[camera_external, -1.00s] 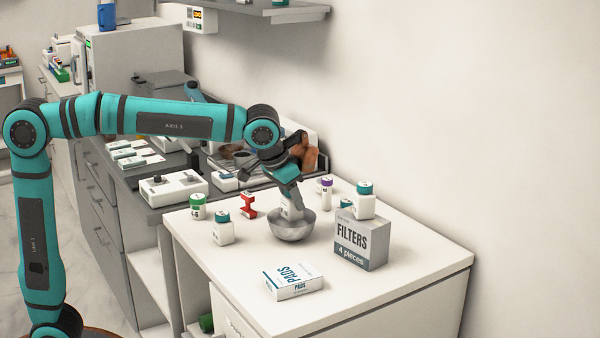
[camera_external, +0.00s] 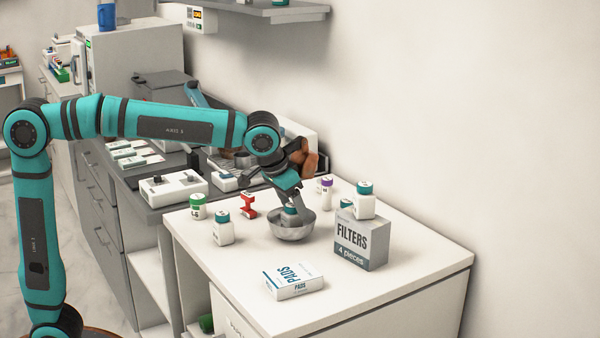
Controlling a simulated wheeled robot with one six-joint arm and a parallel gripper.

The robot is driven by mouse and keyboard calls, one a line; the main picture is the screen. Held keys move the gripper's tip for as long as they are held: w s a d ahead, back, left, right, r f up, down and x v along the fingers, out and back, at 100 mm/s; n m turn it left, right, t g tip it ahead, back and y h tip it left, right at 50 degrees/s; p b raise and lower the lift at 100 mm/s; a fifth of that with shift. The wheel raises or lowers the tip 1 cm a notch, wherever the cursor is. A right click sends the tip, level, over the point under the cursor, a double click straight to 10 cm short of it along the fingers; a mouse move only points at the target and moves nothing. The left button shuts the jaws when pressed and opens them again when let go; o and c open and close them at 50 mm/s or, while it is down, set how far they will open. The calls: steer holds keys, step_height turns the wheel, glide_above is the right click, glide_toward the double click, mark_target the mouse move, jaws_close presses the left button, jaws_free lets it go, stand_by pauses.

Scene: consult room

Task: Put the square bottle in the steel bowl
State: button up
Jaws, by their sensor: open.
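The steel bowl (camera_external: 293,232) stands on the white table. A bottle with a teal cap (camera_external: 289,210) is in the bowl; its lower part is hidden by the bowl's wall. I take it to be the square bottle, though its shape is mostly hidden. My gripper (camera_external: 293,203) points down over the bowl, open, with its fingers close to the bottle's cap. Whether the fingers touch the bottle is too small to tell.
A white bottle (camera_external: 223,230) and a green-capped jar (camera_external: 198,207) stand left of the bowl, near a red object (camera_external: 248,205). The filters box (camera_external: 360,242) on the right carries another bottle (camera_external: 364,202). A pads box (camera_external: 293,282) lies in front. The table's right front is clear.

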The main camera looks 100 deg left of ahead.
steer(key=shift+r, duration=0.15)
steer(key=shift+r, duration=3.4)
steer(key=shift+s+d+r, duration=0.15)
steer(key=shift+s+d, duration=0.05)
steer(key=shift+d, duration=0.2)
steer(key=s+d+r+m+t+h, duration=0.1)
steer(key=s+d+m+t, duration=0.3)
steer(key=s+d, duration=0.9)
steer(key=s+d+r+m+t+h, duration=0.2)
steer(key=s+d+r+m+t, duration=0.2)
steer(key=s+d+t, duration=0.6)
steer(key=s+d+m, duration=0.1)
steer(key=s+d, duration=0.1)
steer(key=s, duration=0.5)
steer(key=shift+d, duration=0.35)
